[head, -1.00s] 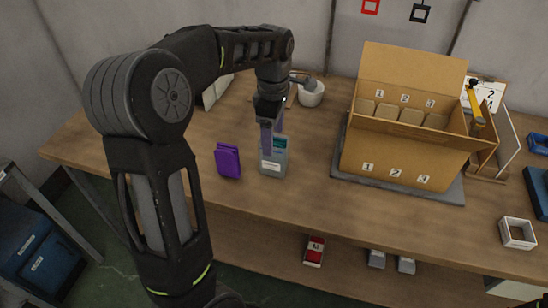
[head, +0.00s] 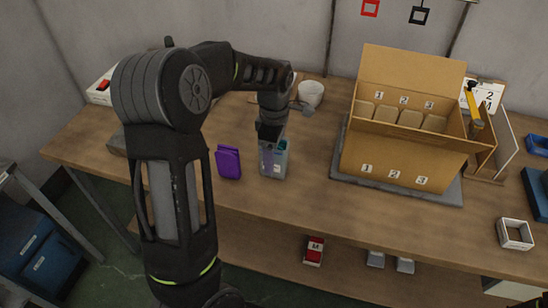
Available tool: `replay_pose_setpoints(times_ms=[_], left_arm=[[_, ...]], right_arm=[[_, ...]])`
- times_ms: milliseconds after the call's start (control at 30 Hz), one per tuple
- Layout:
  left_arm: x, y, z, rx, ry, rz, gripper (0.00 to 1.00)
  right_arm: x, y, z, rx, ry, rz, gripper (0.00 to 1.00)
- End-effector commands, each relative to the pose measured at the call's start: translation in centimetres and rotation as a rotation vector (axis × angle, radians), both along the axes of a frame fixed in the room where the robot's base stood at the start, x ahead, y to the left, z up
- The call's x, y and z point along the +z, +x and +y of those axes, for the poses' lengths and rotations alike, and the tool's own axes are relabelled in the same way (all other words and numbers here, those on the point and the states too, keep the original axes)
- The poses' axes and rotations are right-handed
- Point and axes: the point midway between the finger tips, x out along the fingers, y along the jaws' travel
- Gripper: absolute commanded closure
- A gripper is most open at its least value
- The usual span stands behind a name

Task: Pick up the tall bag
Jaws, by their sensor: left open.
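The likely tall bag is a grey, upright package (head: 280,166) with a teal patch, standing on the wooden table (head: 310,205) left of the cardboard box. My left gripper (head: 268,155) is open and points down at this bag, with its fingers low against the bag's upper part. I cannot tell whether both fingers straddle it. Part of the bag is hidden behind the fingers. A shorter purple bag (head: 228,162) stands just to its left, apart from the gripper. My right gripper is not in view.
An open cardboard box (head: 405,155) with numbered slots stands on a grey mat (head: 440,194) to the right. A white cup (head: 311,93) is behind the gripper. A white tray (head: 515,234) lies at the right front. Table in front of the bags is clear.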

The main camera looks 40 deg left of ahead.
Motion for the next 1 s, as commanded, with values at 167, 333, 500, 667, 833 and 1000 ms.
replay_pose_setpoints(times_ms=[167, 333, 500, 667, 833, 1000], left_arm=[[0.02, 0.01, 0.00, 0.000, 0.000, -0.001, 0.29], [0.04, 0.01, 0.00, 0.000, 0.000, -0.001, 0.29], [0.05, 0.01, 0.00, 0.000, 0.000, -0.001, 0.29], [0.05, 0.02, 0.01, 0.000, 0.000, -0.001, 0.41], [0.05, 0.01, 0.00, 0.000, 0.000, -0.001, 0.55], [0.05, 0.01, 0.00, 0.000, 0.000, -0.001, 0.69]], right_arm=[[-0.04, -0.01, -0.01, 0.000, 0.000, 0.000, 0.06], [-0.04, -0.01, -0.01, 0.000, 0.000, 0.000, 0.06], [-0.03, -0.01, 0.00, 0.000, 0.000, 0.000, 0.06], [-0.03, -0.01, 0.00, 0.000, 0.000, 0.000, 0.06], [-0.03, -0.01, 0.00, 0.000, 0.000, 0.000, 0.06], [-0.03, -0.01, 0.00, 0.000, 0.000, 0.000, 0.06]])
